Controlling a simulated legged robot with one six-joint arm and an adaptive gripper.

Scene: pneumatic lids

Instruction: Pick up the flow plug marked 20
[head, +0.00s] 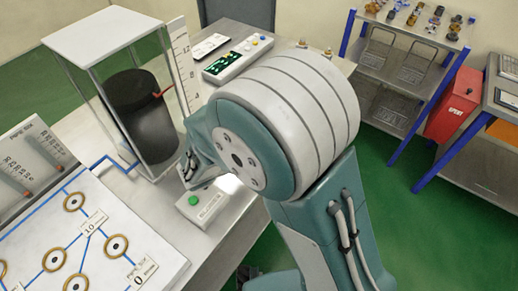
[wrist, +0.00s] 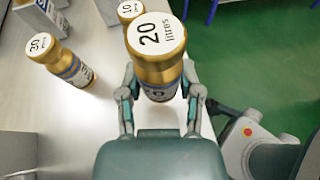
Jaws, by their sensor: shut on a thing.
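The flow plug marked 20 (wrist: 157,48) is a gold cylinder with a white top reading "20 litres", at the upper middle of the wrist view. My gripper (wrist: 160,88) is shut on it, one finger on each side. I cannot tell whether its base touches the table. In the head view my arm hides this plug and most of the gripper.
A plug marked 30 (wrist: 70,68) stands to the left, and a plug marked 10 (wrist: 130,10) is just behind the held one. The head view shows a glass tank (head: 140,105), a green-button box (head: 202,207) and a board with brass rings (head: 90,235).

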